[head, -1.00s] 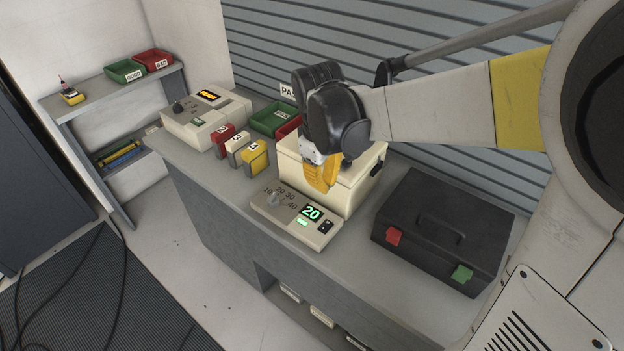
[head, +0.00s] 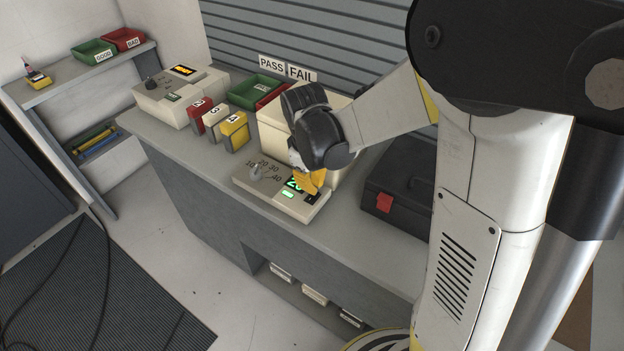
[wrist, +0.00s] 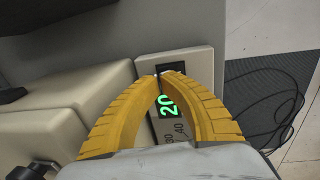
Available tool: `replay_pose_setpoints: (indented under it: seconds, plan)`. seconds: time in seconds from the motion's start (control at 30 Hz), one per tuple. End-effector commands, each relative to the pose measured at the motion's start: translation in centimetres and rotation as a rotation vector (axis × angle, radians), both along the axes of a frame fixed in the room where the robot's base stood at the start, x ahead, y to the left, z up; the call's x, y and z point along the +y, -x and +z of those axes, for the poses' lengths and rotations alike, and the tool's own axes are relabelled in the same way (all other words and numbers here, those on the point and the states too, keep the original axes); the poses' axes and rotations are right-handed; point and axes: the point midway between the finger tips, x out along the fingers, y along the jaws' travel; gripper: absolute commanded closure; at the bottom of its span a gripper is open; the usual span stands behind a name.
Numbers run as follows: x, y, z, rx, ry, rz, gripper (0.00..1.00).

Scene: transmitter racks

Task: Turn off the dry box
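The dry box (head: 270,118) is a cream box on the grey workbench, with a control panel (head: 262,198) in front of it. The panel has a dial marked 10 to 40, a lit green display (wrist: 168,106) reading 20, a green light (head: 288,195) and a black rocker switch (wrist: 172,69). My gripper (head: 310,186) has yellow fingers and hangs over the panel's right end, partly covering the display and switch. In the wrist view its fingertips (wrist: 170,75) are together or nearly so, right at the switch. I cannot tell whether they touch it.
Left on the bench are another cream instrument (head: 175,95) and red, white and yellow numbered blocks (head: 234,132). Green and red bins (head: 250,92) stand behind, below PASS and FAIL signs. A black case (head: 400,195) stands close on the right.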

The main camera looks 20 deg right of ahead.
Motion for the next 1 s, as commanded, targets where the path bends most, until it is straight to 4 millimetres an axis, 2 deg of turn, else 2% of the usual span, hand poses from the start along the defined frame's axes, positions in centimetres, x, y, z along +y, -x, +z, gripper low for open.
replay_pose_setpoints:
  seconds: [0.37, 0.5, 1.0]
  plan:
    - [0.0, 0.0, -0.3, 0.000, 0.000, 0.000, 1.00]
    - [-0.3, -0.2, -1.5, 0.006, -0.007, -0.003, 1.00]
    - [-0.3, -0.1, -0.3, 0.012, -0.016, -0.001, 1.00]
